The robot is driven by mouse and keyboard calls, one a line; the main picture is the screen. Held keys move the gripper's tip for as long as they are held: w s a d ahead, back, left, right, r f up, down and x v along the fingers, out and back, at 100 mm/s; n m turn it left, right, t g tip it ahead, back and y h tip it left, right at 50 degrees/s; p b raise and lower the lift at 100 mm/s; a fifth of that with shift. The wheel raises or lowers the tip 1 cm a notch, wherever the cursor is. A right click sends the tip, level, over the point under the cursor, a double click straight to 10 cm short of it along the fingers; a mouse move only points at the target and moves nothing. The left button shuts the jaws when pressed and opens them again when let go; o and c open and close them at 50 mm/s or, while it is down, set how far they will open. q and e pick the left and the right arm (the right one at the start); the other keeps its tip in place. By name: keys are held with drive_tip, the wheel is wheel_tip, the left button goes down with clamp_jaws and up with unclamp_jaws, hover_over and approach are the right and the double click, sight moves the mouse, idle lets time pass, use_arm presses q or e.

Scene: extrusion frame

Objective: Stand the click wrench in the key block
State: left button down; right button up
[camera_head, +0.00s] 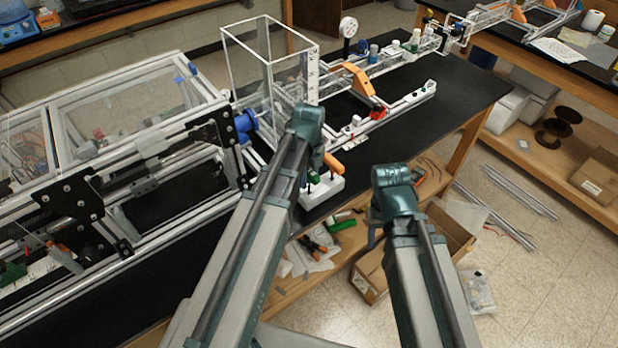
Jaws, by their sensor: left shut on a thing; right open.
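A white block (322,191), which looks like the key block, sits at the black table's front edge with dark and green-topped tools standing in it. My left gripper (317,158) is just above and behind its upper side, mostly hidden by my own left arm. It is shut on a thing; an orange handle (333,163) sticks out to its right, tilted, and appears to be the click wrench. The wrench's other end is hidden, and I cannot tell whether it touches the block. My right gripper (372,238) is open and empty, off the table's front edge.
A clear box (268,75) on an extrusion frame stands behind my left gripper. A rail with an orange bracket (358,78) and red clip (378,113) lies to the right. A large framed machine (120,150) fills the left. A cardboard box (370,275) is below.

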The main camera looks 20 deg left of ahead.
use_arm(q)
drive_tip(key=shift+f+b, duration=0.9)
drive_tip(key=shift+f, duration=0.15)
drive_tip(key=c, duration=0.5)
unclamp_jaws()
wheel_tip(320, 180, up, 14)
drive_tip(key=p, duration=1.4)
drive_tip(key=shift+f, duration=0.1)
